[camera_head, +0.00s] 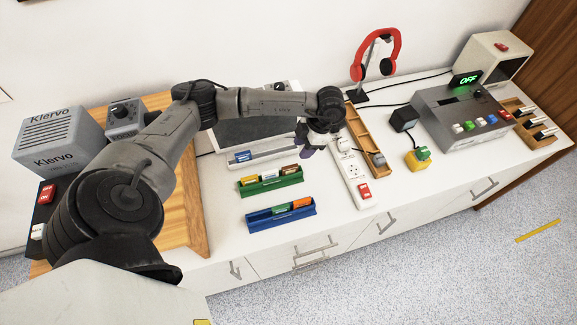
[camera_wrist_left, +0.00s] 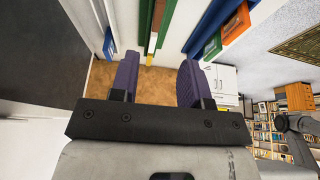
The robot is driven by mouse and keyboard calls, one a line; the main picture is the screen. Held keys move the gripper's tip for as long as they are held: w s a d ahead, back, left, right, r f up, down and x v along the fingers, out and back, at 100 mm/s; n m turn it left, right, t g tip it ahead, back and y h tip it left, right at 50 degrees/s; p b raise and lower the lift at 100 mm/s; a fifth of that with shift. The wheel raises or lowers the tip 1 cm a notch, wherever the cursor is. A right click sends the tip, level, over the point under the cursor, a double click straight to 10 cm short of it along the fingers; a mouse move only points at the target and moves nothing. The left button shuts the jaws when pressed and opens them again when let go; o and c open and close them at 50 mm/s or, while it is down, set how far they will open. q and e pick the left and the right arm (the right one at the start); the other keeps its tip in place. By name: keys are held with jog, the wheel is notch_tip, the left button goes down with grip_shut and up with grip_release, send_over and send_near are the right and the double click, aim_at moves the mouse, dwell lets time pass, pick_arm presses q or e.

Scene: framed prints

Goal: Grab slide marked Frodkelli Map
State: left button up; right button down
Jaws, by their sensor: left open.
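A green rack (camera_head: 272,189) holds several small slides, among them a white one (camera_head: 270,174) and a brown one (camera_head: 290,168). A blue rack (camera_head: 282,222) in front of it holds a green slide (camera_head: 280,209) and an orange slide (camera_head: 302,203). No label is legible, so I cannot tell which slide is the Frodkelli Map. My left gripper (camera_head: 306,146) is above the counter, behind and right of the green rack. In the left wrist view its purple fingers (camera_wrist_left: 158,68) are apart and empty. The green rack (camera_wrist_left: 144,30) and blue rack (camera_wrist_left: 203,32) show beyond them.
A white power strip (camera_head: 351,172) and a wooden tray (camera_head: 366,140) lie right of the gripper. A grey-framed screen (camera_head: 240,130) with a blue-labelled slide (camera_head: 243,156) at its base stands behind the racks. Red headphones (camera_head: 377,50) stand at the back. The counter's front is clear.

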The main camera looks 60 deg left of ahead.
pick_arm(q)
send_over(290, 166)
jog(key=w, duration=0.2)
jog(key=f, duration=0.5)
jog(key=shift+s+d, duration=0.15)
jog(key=shift+d, duration=0.25)
jog(key=shift+w+b+x, duration=0.1)
jog(key=shift+b+x, duration=0.15)
jog(key=shift+x, duration=1.3)
jog(key=shift+w+b+x, duration=0.15)
jog(key=shift+b+x, duration=0.1)
jog(key=shift+x, duration=1.25)
jog(key=shift+a, duration=0.2)
grip_shut()
